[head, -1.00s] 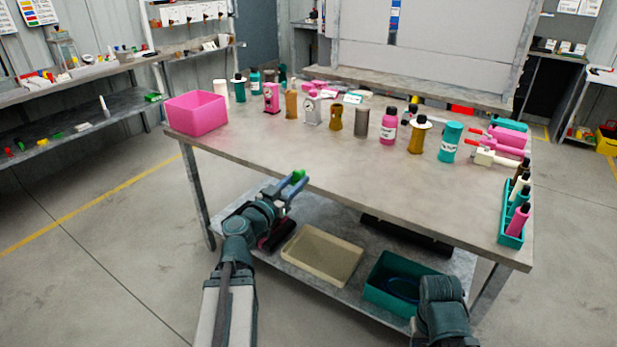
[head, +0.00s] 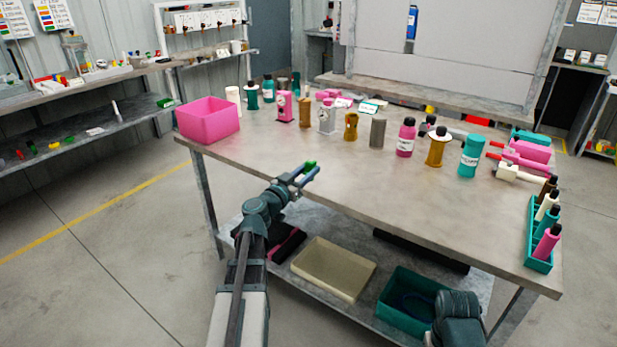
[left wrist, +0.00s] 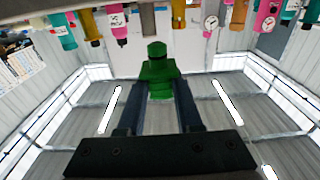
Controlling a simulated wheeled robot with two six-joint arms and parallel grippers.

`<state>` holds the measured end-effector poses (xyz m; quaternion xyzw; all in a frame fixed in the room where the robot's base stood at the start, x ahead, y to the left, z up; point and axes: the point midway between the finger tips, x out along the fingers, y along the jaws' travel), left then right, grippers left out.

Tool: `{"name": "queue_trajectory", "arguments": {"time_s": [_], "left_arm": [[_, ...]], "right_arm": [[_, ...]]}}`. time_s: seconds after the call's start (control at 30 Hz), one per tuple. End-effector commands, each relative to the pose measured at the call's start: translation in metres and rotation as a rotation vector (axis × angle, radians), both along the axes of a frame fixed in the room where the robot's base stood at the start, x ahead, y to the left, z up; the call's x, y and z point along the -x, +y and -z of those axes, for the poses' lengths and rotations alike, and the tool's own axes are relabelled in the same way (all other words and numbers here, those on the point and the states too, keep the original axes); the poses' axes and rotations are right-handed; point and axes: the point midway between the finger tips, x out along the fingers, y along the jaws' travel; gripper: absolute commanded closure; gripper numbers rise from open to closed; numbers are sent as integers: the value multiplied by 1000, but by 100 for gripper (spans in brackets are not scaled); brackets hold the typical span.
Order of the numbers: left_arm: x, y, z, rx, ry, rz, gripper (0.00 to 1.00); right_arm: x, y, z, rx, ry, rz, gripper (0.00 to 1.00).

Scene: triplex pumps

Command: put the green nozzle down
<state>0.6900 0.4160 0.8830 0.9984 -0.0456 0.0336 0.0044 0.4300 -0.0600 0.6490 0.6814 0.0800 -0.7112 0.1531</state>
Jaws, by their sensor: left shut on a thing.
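The green nozzle (head: 309,165) is held between the blue fingers of my left gripper (head: 307,175), by the front edge of the table (head: 300,160) in the head view. In the left wrist view the nozzle (left wrist: 158,72) sits between the two finger tips, its stepped narrow end pointing away from the gripper. My left gripper is shut on it. I cannot tell how far the nozzle is above the tabletop. My right arm shows at the lower right of the head view, but its gripper is not in view.
A pink bin (head: 208,121) stands at the table's left corner. Bottles, pumps and gauges line the back, including a pink bottle (head: 405,138). A teal rack (head: 538,240) of bottles stands at the right. The table's front middle is clear. Below are a beige tray (head: 333,268) and a teal bin (head: 409,299).

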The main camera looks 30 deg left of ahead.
Motion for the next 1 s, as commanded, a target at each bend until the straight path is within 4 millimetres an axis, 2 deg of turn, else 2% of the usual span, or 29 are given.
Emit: {"name": "queue_trajectory", "arguments": {"time_s": [0.27, 0.3, 0.47, 0.93, 0.97, 1.0], "left_arm": [[-22, 17, 4, 0, 0, -5, 100], [-17, 14, 17, 0, 0, -6, 100], [-14, 16, 38, 0, 0, -11, 100], [-14, 16, 42, 0, 0, -12, 100], [-14, 16, 41, 0, 0, -12, 63], [-14, 16, 40, 0, 0, -12, 55]], "right_arm": [[0, 0, 4, 0, 0, 0, 50], [0, 0, 17, 0, 0, 0, 50], [0, 0, 38, 1, 0, 0, 50], [0, 0, 42, 2, -1, -1, 50], [0, 0, 41, 2, -1, -1, 50], [0, 0, 40, 2, -1, -1, 50]]}}
